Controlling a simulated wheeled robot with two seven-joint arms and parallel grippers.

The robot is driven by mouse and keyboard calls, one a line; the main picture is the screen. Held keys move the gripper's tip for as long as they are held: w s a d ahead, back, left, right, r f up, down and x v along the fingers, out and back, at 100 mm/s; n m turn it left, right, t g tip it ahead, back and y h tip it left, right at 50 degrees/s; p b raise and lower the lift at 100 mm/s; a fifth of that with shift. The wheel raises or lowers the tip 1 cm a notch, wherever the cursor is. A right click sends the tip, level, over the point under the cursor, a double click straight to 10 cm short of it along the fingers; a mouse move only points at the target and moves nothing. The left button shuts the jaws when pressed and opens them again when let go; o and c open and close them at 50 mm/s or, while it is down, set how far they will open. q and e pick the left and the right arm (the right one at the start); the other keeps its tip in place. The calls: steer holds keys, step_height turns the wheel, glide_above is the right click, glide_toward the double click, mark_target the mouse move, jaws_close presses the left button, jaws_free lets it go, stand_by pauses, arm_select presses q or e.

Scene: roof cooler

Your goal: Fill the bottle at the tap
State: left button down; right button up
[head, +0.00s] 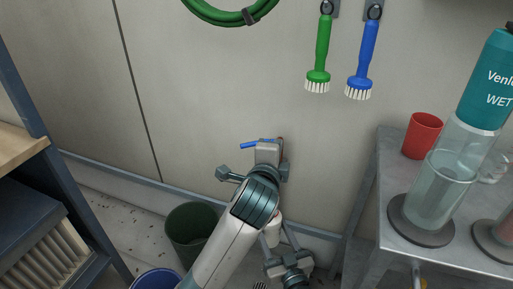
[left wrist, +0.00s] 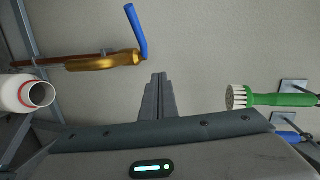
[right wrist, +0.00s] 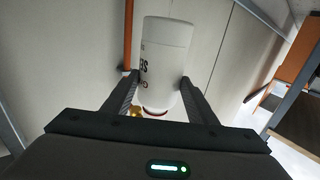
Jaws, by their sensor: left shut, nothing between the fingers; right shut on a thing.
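The white bottle (right wrist: 163,65) is held between the fingers of my right gripper (right wrist: 158,90), which is shut on it. The left wrist view shows its open mouth with a red rim (left wrist: 41,94). In the head view the bottle (head: 272,232) is partly hidden by an arm, with my right gripper (head: 280,246) below. The brass tap (left wrist: 105,62) has a blue lever (left wrist: 137,33); the bottle mouth is apart from it. My left gripper (left wrist: 157,80) is shut and empty near the lever. In the head view its fingers are hidden behind the wrist.
A copper pipe (right wrist: 128,35) runs along the wall. A green brush (head: 319,55) and a blue brush (head: 363,55) hang above the tap. A metal table (head: 390,165) at right bears a red cup (head: 422,135) and a dispenser (head: 440,190). A dark green bin (head: 188,232) stands on the floor.

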arm_select(q)
steer(key=s+d+r+m+g+h, duration=0.1)
steer(key=s+d+r+m+g, duration=0.15)
steer(key=d+m, duration=0.3)
steer(key=s+d+r+m+g+h, duration=0.1)
steer(key=s+d+m+g, duration=0.1)
steer(key=d+m+g, duration=0.3)
steer(key=a+r+m+y, duration=0.1)
steer(key=a+r+y, duration=0.2)
steer(key=a+y, duration=0.5)
steer(key=s+a, duration=0.1)
steer(key=a, duration=0.3)
steer(key=shift+a+m+g, duration=0.1)
steer(key=shift+m+g, duration=0.15)
